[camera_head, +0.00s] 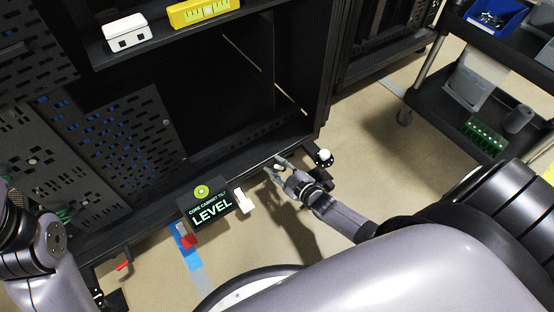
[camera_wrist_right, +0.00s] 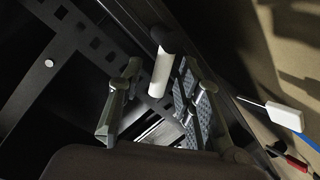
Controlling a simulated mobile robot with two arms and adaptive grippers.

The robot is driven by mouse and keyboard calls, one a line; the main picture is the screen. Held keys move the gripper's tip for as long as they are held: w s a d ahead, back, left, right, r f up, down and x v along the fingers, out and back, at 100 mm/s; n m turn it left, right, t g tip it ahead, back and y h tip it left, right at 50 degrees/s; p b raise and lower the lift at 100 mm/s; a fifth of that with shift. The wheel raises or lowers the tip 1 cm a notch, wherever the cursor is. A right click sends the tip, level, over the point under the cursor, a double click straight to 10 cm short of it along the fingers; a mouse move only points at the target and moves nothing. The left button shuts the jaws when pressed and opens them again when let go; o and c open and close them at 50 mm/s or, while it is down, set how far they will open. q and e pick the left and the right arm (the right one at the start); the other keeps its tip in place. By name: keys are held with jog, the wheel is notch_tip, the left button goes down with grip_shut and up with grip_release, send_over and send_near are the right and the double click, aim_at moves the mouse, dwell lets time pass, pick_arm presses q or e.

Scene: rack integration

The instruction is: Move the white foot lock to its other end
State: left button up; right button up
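The white foot lock (camera_wrist_right: 162,75) shows in the right wrist view as a small white lever at the cabinet's lower edge, in line with the gap between my right gripper's fingers. In the head view, a bit of white (camera_head: 279,167) shows between those fingers. My right gripper (camera_head: 275,169) is open at the cabinet's front bottom edge, its fingers (camera_wrist_right: 158,108) spread on either side of the lever. I cannot tell whether either finger touches it. My left arm is at the lower left of the head view; its gripper's fingers cannot be made out clearly.
A "LEVEL" display (camera_head: 210,208) stands at the black cabinet's (camera_head: 215,168) base, beside a white-handled tool (camera_head: 242,201). A white-topped black foot (camera_head: 324,157) is right of my gripper. A yellow level (camera_head: 203,11) and white box (camera_head: 127,33) sit above. A cart (camera_head: 425,98) stands right.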

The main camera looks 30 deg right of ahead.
jog(key=shift+s, duration=0.1)
jog(key=v, duration=1.2)
jog(key=shift+r, duration=0.1)
